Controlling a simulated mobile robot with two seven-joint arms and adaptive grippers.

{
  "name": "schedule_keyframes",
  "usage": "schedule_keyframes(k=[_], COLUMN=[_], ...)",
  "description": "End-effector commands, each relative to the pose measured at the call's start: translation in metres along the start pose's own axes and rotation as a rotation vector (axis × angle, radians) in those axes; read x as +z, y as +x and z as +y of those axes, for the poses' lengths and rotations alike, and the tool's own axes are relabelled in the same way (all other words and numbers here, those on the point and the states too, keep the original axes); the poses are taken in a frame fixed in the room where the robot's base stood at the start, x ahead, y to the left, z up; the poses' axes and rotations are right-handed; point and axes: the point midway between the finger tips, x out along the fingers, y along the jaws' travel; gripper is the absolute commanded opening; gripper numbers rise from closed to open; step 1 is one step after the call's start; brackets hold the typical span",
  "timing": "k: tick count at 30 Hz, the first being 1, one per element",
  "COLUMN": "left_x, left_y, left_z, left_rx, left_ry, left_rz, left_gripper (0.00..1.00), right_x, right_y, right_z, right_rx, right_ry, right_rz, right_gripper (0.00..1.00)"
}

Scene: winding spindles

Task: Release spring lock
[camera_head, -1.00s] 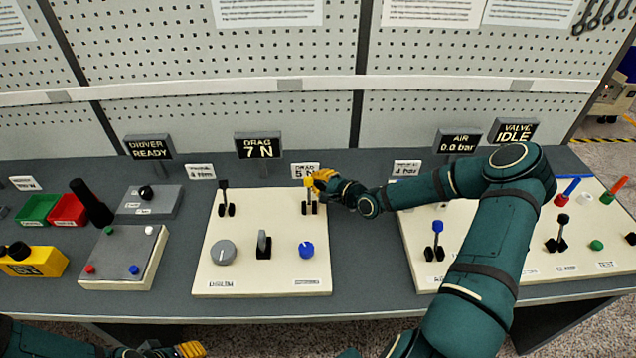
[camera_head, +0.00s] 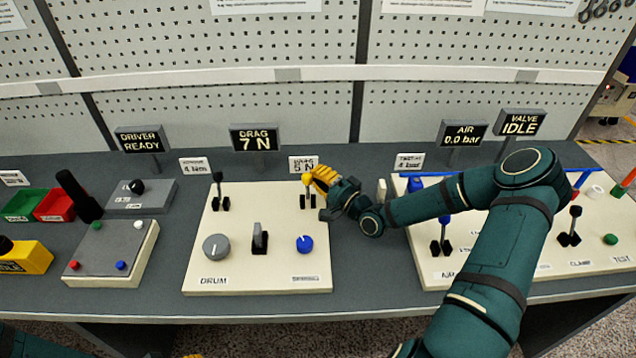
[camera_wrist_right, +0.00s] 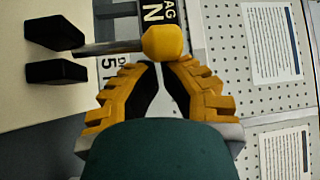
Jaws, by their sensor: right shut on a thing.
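The cream DRUM panel (camera_head: 205,272) lies mid-table in the head view. At its back right stands a lever with a yellow ball knob (camera_head: 307,178); in the wrist view the knob (camera_wrist_right: 163,42) sits on a thin rod between two black posts. My right gripper (camera_head: 315,181) comes from the right and is shut on the yellow-knobbed lever; its fingertips (camera_wrist_right: 160,66) meet the knob's near side, and most of the ball shows beyond them. The panel also bears a black lever (camera_head: 218,190), a grey dial (camera_head: 216,247), a black-based grey switch (camera_head: 260,238) and a blue knob (camera_head: 304,243). My left gripper barely shows at the bottom edge.
A DRAG display (camera_head: 255,138) reads 7 N behind the panel; a small sign (camera_head: 303,164) stands behind the yellow lever. Another lever panel (camera_head: 430,270) lies right, partly behind my right arm. A button box (camera_head: 110,253) and red bin (camera_head: 54,206) are left.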

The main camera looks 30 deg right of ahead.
Motion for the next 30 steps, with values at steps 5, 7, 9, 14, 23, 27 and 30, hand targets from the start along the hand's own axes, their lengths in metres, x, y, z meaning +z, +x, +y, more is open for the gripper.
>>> schedule_keyframes(k=[5, 7, 9, 14, 23, 27, 30], left_x=[0.011, 0.014, 0.017, 0.018, 0.017, 0.017, 0.017], left_y=[0.025, 0.031, 0.036, 0.043, 0.047, 0.048, 0.048], left_z=[-0.010, -0.012, -0.014, -0.016, -0.018, -0.018, -0.018], left_rx=[0.002, 0.003, 0.004, 0.004, 0.004, 0.004, 0.004], left_ry=[0.006, 0.008, 0.009, 0.011, 0.012, 0.012, 0.012], left_rz=[-0.021, -0.028, -0.033, -0.035, -0.031, -0.031, -0.030], left_gripper=[0.47, 0.47, 0.47, 0.47, 0.47, 0.47, 0.47], right_x=[0.009, 0.012, 0.015, 0.019, 0.023, 0.024, 0.024], right_y=[-0.008, -0.011, -0.013, -0.018, -0.023, -0.024, -0.024], right_z=[0.002, 0.001, -0.001, -0.004, -0.006, -0.006, -0.006], right_rx=[-0.115, -0.157, -0.196, -0.269, -0.265, -0.265, -0.264], right_ry=[-0.110, -0.149, -0.187, -0.257, -0.254, -0.254, -0.254], right_rz=[-0.004, -0.003, -0.004, -0.003, -0.002, -0.001, -0.001], right_gripper=[0.00, 0.00, 0.00, 0.00, 0.00, 0.00, 0.00])
